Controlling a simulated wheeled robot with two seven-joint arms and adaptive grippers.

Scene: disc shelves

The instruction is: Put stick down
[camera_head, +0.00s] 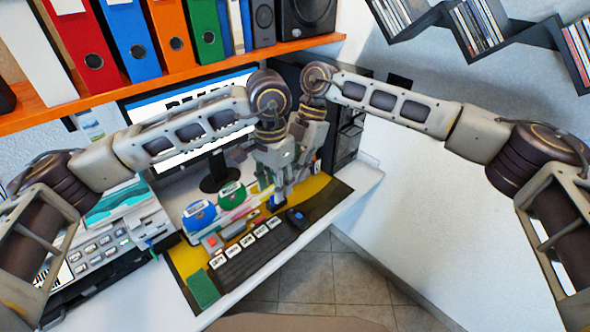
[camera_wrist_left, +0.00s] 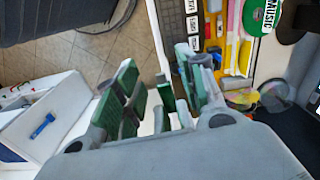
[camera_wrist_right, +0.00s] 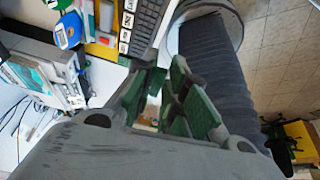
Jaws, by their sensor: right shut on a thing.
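My left gripper (camera_wrist_left: 160,100) has green-padded fingers standing apart with a clear gap and nothing between them. In the head view it hangs over the desk (camera_head: 360,180), pointing down near the keyboard (camera_head: 255,252). My right gripper (camera_wrist_right: 160,98) is closed in on something between its green pads. The held stick is mostly hidden by the fingers, and its shape cannot be made out. In the head view the right gripper is just behind and right of the left one, largely covered by it.
A monitor (camera_head: 215,150) stands behind. An orange shelf (camera_head: 180,78) holds binders above. A small blue elongated piece (camera_wrist_left: 42,125) shows on a white surface.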

